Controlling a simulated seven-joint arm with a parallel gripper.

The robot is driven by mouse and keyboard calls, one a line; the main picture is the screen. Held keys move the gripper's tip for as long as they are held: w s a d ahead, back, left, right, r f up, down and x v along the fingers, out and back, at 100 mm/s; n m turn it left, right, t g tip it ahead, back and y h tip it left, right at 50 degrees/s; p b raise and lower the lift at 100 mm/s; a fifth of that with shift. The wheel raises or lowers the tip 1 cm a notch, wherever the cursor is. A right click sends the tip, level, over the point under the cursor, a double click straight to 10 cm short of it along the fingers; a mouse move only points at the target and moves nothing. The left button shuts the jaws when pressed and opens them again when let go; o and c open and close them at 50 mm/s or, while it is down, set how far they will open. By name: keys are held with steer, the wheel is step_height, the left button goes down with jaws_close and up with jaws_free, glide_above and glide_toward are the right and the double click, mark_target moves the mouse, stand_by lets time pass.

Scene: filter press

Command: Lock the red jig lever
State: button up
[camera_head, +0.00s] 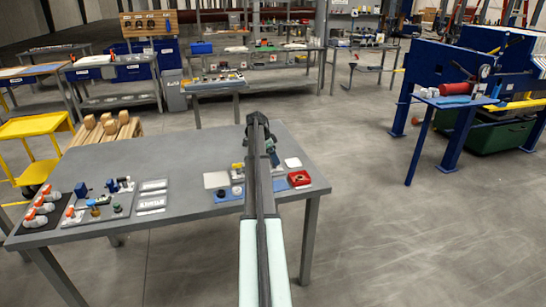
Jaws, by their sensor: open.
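A small red block-like fixture (300,179) sits near the right front edge of the grey table (190,165). It may be the jig, but I cannot make out a lever on it. Several orange-red handled parts (40,203) stand on a dark mat at the table's left end. A small red-orange handle (70,211) shows on the grey plate beside them. My gripper (271,150) is over the table's right part, up and left of the red fixture and apart from it. It is open, but its fingers are small and partly hidden by my arm, which also covers part of the table.
Grey trays (152,197) lie farther left. A blue press (440,70) stands at the right. The table's middle is clear.

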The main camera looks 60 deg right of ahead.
steer(key=c, duration=1.1)
steer(key=shift+o, duration=0.2)
steer(key=shift+s+n, duration=0.1)
steer(key=shift+n, duration=0.2)
steer(key=n, duration=0.1)
steer(key=n+t+h, duration=0.1)
steer(key=n, duration=0.1)
steer(key=shift+s+a+n, duration=0.15)
steer(key=shift+s+n, duration=0.05)
steer(key=shift+n, duration=0.1)
steer(key=n+t, duration=0.2)
steer(key=n, duration=0.2)
steer(key=shift+s+n, duration=0.15)
steer(key=shift+n, duration=0.15)
steer(key=n+t, duration=0.1)
steer(key=n, duration=0.3)
steer(key=shift+s+t, duration=0.2)
steer(key=shift+t, duration=0.2)
steer(key=n, duration=0.2)
steer(key=n+t, duration=0.1)
steer(key=n, duration=0.2)
steer(key=shift+s+d+t+y, duration=0.1)
steer(key=shift+d+t+y, duration=0.1)
steer(key=shift+t+y, duration=0.15)
